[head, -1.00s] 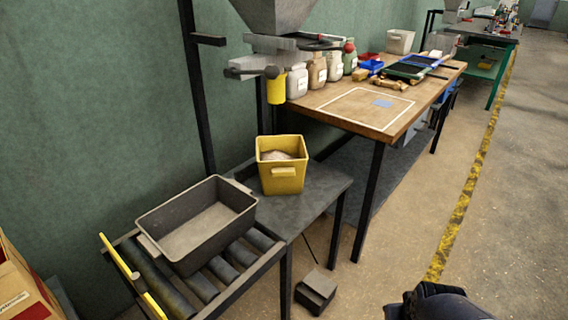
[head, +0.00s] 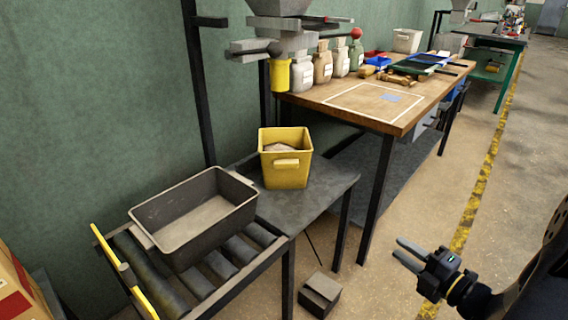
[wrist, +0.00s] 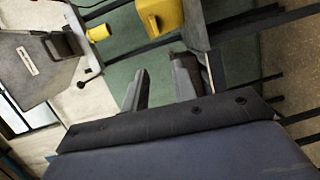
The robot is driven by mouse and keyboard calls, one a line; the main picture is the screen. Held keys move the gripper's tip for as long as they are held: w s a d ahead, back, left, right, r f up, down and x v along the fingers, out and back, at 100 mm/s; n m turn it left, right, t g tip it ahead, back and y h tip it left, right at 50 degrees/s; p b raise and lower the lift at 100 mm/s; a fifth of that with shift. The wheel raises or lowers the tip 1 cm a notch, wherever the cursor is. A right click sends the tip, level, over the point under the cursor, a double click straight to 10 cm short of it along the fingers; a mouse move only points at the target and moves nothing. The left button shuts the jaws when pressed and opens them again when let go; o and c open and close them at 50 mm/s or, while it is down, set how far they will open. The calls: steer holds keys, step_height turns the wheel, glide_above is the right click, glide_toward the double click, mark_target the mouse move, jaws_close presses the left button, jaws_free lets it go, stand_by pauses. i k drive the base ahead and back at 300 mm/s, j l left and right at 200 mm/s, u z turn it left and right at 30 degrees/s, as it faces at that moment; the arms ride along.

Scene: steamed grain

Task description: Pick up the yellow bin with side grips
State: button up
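The yellow bin (head: 285,172) with side grips stands upright on a low grey table (head: 325,190), with pale grain inside. One of its grips faces the camera. The bin also shows at the top of the wrist view (wrist: 160,14), partly cut off by the frame edge. My gripper (head: 402,255) is at the lower right in the head view, well to the right of the bin and apart from it. Its two fingers are spread with nothing between them; in the wrist view the gripper (wrist: 160,88) also shows a gap between its fingers.
A dark grey tub (head: 195,215) sits on the roller conveyor (head: 205,275) left of the bin. A wooden workbench (head: 360,105) with jars and trays stands behind. A yellow cup (head: 280,76) hangs under the hopper. A small dark box (head: 319,293) lies on the floor. The floor around my gripper is clear.

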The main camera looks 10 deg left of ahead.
mark_target(286, 154)
steer(key=i+l, duration=0.15)
steer(key=i, duration=0.25)
steer(key=i+l+u, duration=0.15)
steer(key=i, duration=0.25)
steer(key=i+l, duration=0.25)
steer(key=i, duration=0.15)
steer(key=u, duration=1.1)
